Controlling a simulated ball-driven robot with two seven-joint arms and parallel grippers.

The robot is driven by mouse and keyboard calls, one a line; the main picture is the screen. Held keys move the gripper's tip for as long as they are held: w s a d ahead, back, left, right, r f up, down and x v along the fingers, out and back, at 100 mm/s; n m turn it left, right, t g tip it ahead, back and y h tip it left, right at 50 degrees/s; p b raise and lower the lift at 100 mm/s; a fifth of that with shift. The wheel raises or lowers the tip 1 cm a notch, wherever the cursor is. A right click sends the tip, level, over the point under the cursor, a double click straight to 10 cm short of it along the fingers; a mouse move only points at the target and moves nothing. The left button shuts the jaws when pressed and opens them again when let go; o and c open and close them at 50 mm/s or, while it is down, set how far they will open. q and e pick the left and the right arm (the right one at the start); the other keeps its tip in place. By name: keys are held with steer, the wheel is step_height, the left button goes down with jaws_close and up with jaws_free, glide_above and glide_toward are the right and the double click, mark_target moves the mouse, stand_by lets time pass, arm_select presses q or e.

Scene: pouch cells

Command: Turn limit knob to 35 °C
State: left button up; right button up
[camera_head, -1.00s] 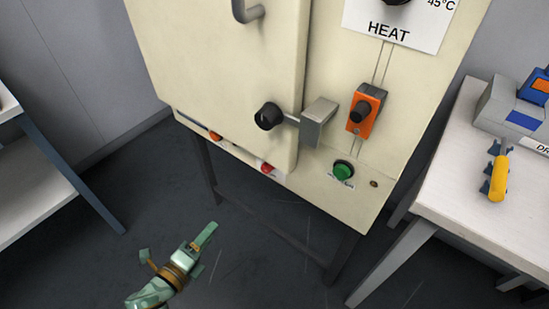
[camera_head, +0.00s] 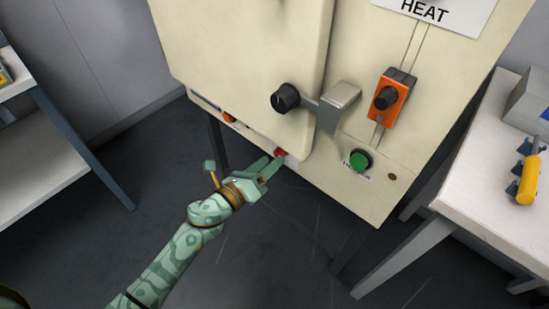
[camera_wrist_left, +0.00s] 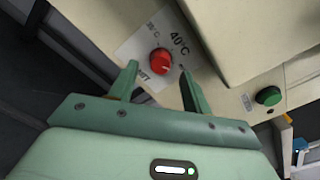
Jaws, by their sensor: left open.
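The limit knob is a small red round knob (camera_head: 281,153) low on the front of the cream cabinet, partly hidden by my left gripper. In the left wrist view the red knob (camera_wrist_left: 162,61) sits on a white label (camera_wrist_left: 138,46). A large 40°C shows at its upper right, a smaller, blurred marking at its upper left, and part of the word LIMIT below left. Its exact pointer direction is hard to tell. My left gripper (camera_head: 270,168) is open in front of the knob, its fingers (camera_wrist_left: 159,70) to either side in the wrist view. Contact cannot be told. My right gripper is out of view.
Above the knob are a black knob (camera_head: 285,98) and a metal latch (camera_head: 338,105) on the cabinet door. A green button (camera_head: 359,160) and an orange switch box (camera_head: 391,97) are to the right. An orange knob (camera_head: 229,117) is to the left. A white table (camera_head: 480,200) stands at right.

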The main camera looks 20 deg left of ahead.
mark_target(281, 152)
arm_select(q)
steer(key=shift+x, duration=1.4)
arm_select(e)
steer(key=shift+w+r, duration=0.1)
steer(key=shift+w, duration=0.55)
arm_select(q)
steer(key=c, duration=1)
